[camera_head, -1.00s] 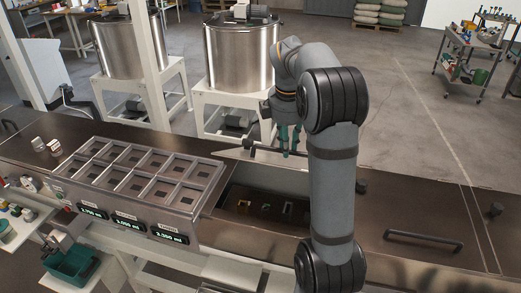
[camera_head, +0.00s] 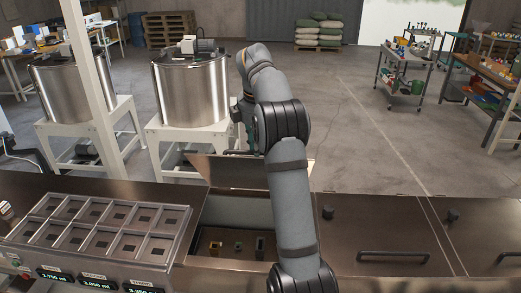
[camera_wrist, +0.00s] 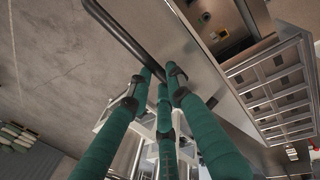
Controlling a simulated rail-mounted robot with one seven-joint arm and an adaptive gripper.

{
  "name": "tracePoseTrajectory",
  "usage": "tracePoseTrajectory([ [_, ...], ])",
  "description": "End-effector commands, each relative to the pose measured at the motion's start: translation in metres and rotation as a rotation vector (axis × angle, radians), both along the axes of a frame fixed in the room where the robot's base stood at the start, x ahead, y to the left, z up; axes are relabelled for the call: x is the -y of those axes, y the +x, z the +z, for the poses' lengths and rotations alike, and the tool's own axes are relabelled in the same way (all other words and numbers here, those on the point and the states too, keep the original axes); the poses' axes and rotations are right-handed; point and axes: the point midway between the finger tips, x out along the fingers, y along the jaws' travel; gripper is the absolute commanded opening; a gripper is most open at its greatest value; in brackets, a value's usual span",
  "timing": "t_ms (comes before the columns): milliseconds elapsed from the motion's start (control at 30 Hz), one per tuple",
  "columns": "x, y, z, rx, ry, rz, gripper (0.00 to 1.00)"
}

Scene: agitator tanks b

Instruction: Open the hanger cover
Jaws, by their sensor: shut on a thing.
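The hanger cover (camera_head: 225,172) is a metal panel standing raised and tilted behind its opening in the counter; my arm hides part of it in the head view. It also shows in the wrist view (camera_wrist: 205,75). Its dark bar handle (camera_wrist: 116,36) runs along the panel's edge in the wrist view. In the head view, my arm mostly hides the gripper. The open compartment (camera_head: 222,217) below the cover holds a few small items.
A tray with several square cells (camera_head: 97,228) and displays stands left of the opening. A closed panel with a bar handle (camera_head: 393,257) and a dark knob (camera_head: 328,212) lie to the right. Steel tanks (camera_head: 190,92) on white stands are behind, with open floor to their right.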

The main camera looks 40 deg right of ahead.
Motion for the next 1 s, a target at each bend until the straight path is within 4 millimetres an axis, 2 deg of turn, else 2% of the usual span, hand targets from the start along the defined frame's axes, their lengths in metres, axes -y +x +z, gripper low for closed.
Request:
tracePoseTrajectory([
  [33,0.005,-0.002,-0.008,-0.012,-0.005,-0.002,0.00],
  [233,0.005,-0.002,-0.008,-0.014,-0.003,-0.002,0.00],
  [267,0.005,-0.002,-0.008,-0.014,-0.003,-0.002,0.19],
  [500,0.003,-0.001,-0.006,-0.010,-0.002,-0.001,0.32],
  [867,0.001,0.000,-0.003,-0.006,0.000,0.000,0.32],
  [1000,-0.001,-0.001,0.007,-0.004,-0.002,0.001,0.32],
])
